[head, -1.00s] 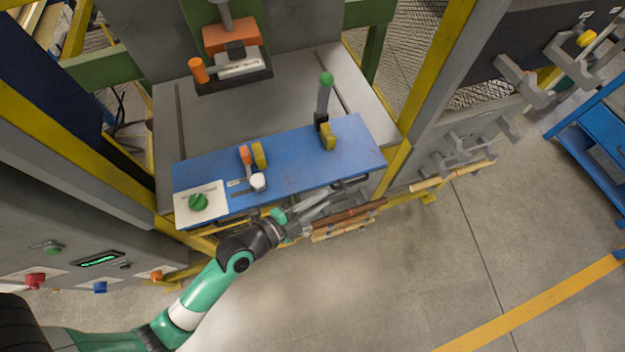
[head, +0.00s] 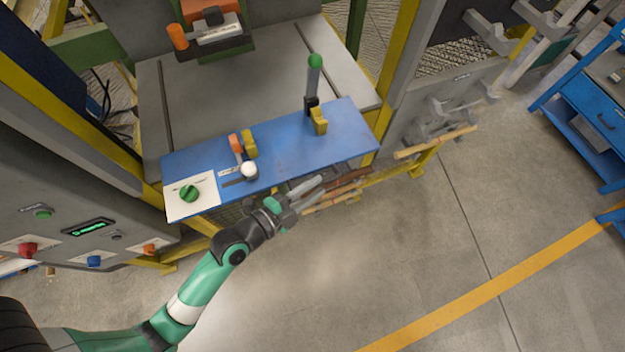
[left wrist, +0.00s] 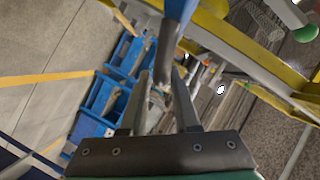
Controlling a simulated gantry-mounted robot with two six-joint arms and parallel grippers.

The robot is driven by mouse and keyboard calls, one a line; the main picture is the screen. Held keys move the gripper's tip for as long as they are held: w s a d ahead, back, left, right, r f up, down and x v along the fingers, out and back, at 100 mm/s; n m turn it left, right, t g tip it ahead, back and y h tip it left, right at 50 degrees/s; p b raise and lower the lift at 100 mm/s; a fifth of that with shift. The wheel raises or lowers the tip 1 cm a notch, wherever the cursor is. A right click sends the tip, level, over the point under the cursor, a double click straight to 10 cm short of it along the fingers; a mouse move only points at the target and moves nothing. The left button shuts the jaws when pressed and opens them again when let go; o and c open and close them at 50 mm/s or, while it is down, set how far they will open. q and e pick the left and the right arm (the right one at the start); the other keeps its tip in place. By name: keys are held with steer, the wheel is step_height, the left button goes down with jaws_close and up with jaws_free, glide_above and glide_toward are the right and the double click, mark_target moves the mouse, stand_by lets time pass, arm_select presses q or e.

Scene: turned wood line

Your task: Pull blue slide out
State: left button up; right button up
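The blue slide (head: 280,150) is a flat blue plate on the front of the grey machine table. It carries a green dial (head: 189,193) on a white panel, yellow and orange catches, a white knob (head: 249,170) and an upright green-topped lever (head: 314,80). My left gripper (head: 310,192) is just below and in front of the slide's front edge. In the left wrist view, its two fingers (left wrist: 160,85) stand apart, with a grey bar between them under the blue edge (left wrist: 178,12). I cannot tell whether they touch the bar. My right gripper is out of view.
A control panel (head: 80,232) with coloured buttons stands at the left. Yellow frame posts (head: 398,75) flank the table. Wooden rods lie on a rack (head: 436,142) to the right. A blue cart (head: 590,115) is at the far right. The floor in front is clear.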

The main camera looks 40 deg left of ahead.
arm_select(q)
steer(key=shift+s+a, duration=0.1)
steer(key=shift+s, duration=0.05)
steer(key=b+v, duration=0.1)
steer(key=v, duration=1)
steer(key=shift+s+b, duration=0.2)
steer(key=shift+b, duration=0.15)
steer(key=shift+r, duration=0.1)
